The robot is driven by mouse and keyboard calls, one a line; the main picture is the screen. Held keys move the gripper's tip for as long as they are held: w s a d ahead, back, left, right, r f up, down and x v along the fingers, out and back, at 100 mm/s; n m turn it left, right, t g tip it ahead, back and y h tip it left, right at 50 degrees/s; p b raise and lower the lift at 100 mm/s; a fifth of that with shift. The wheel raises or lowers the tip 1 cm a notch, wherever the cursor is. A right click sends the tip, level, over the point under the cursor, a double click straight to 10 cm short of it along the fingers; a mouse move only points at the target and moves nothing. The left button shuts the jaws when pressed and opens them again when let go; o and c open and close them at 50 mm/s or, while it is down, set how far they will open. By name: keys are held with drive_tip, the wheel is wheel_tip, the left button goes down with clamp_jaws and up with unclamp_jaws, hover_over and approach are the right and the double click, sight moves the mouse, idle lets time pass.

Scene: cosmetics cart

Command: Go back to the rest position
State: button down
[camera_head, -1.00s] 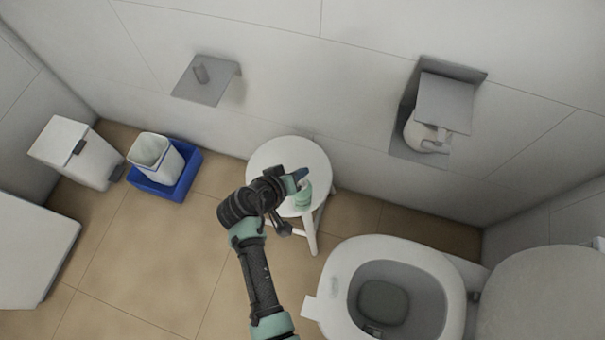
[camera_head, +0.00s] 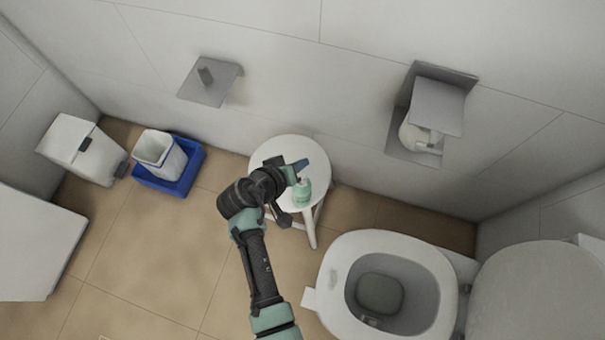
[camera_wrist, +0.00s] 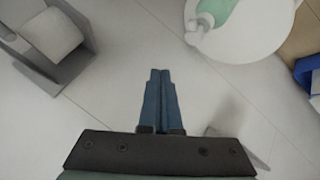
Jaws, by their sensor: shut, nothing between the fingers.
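My gripper (camera_head: 299,166) is over the round white stool in the head view, at the end of my dark and green arm. In the wrist view my gripper (camera_wrist: 160,75) shows two blue fingers close together with nothing between them. A green bottle (camera_head: 302,194) with a white top stands on the stool (camera_head: 314,154), beside and below the gripper. The bottle (camera_wrist: 213,12) also shows in the wrist view near the top, apart from the fingers. My arm hides part of the stool.
A toilet (camera_head: 340,255) with its bowl open stands at the right. A toilet roll holder (camera_head: 437,105) and a grey wall shelf (camera_head: 207,88) are on the wall. A blue tray (camera_head: 191,165) with a white bin (camera_head: 172,163) and a white pedal bin (camera_head: 95,160) are at left. The left floor is mostly clear.

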idle(0.3)
drive_tip(key=w+a+r+m+t+y+p, duration=0.1)
drive_tip(key=w+r+t, duration=0.25)
drive_tip(key=r, duration=0.95)
drive_tip(key=w+a+r+m+t+y+p, duration=0.15)
drive_tip(key=w+r, duration=0.35)
drive_tip(key=r, duration=0.8)
drive_tip(key=w+r+t+y+p, duration=0.1)
drive_tip(key=w+r+t, duration=0.3)
drive_tip(key=r, duration=0.9)
drive_tip(key=s+d+r+t+p, duration=0.1)
drive_tip(key=s+r+t, duration=0.2)
drive_tip(key=r, duration=0.9)
drive_tip(key=s+d+r+t+p, duration=0.1)
drive_tip(key=s+r+t, duration=0.25)
drive_tip(key=r, duration=0.95)
drive_tip(key=s+r+t+y, duration=0.2)
drive_tip(key=s+r+t, duration=0.2)
drive_tip(key=s+r, duration=0.8)
drive_tip(key=shift+s+d+r+n+p, duration=0.15)
drive_tip(key=shift+d+r+n+p, duration=0.25)
drive_tip(key=shift+r, duration=0.55)
